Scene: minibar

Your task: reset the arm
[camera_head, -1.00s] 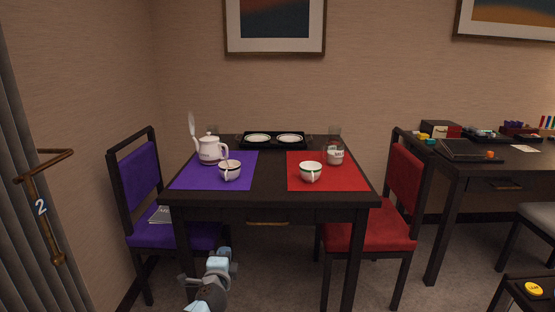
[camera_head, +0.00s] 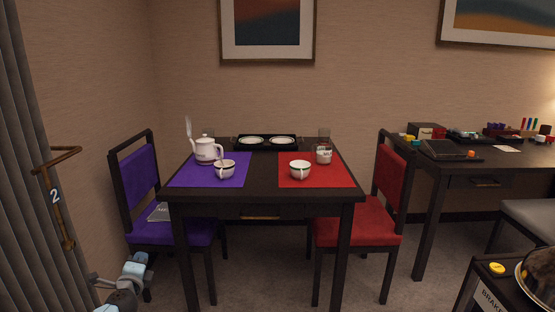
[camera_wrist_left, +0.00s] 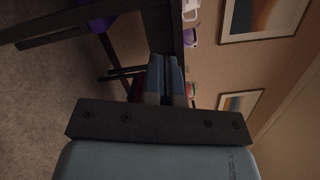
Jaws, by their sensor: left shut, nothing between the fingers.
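My left arm (camera_head: 122,296) shows at the lower left of the head view, in front of the purple chair. In the left wrist view my left gripper (camera_wrist_left: 166,62) has its two fingers side by side and shut, with nothing held. It is apart from the dining table (camera_head: 262,188), which stands beyond it. My right gripper is not in view.
The table bears a purple mat (camera_head: 190,179), a red mat (camera_head: 335,180), a white teapot (camera_head: 205,149), two cups and a black tray. A purple chair (camera_head: 140,175) and a red chair (camera_head: 392,178) flank it. A dark cart (camera_head: 470,290) stands at lower right.

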